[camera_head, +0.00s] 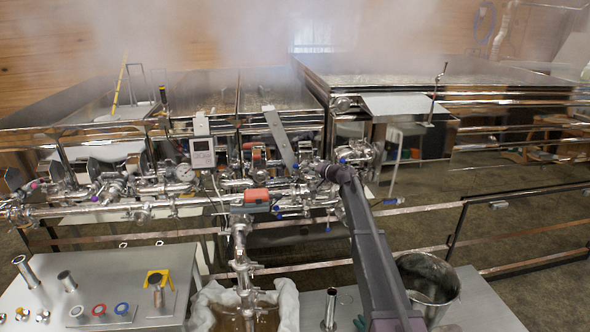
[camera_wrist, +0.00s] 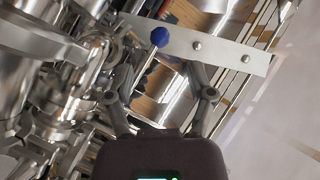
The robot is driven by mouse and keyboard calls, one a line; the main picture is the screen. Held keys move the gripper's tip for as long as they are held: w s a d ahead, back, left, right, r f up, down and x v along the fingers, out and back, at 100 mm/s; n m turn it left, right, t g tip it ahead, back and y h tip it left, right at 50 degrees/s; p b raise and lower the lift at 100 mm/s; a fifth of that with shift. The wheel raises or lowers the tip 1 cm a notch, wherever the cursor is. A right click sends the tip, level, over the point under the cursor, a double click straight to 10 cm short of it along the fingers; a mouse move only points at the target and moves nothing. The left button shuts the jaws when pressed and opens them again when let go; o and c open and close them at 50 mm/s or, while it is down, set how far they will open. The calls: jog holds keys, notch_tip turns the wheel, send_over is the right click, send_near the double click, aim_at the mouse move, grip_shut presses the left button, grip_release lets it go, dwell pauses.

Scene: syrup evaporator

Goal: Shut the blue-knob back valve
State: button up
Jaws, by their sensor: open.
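The blue knob (camera_wrist: 160,37) shows in the wrist view on the end of a thin metal stem, just beyond the fingertips. The stem slants down and left from the knob. My gripper (camera_wrist: 158,67) is open, with one finger on each side of the stem's line. I cannot tell whether either finger touches it. In the head view my gripper (camera_head: 322,168) reaches into the pipework at the right end of the manifold. Several small blue spots show around there, and I cannot tell surely which is this knob.
A flat metal strip (camera_wrist: 225,52) with rivets crosses just behind the knob. Steel pipes (camera_wrist: 95,60) crowd the left side. In the head view, a steel bucket (camera_head: 428,280) and a bench (camera_head: 60,300) stand in front. Steam hangs over the pans (camera_head: 440,75).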

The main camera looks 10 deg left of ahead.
aim_at(298, 166)
jog(key=b+x, duration=0.1)
jog(key=x, duration=0.6)
jog(key=shift+w+a, duration=0.15)
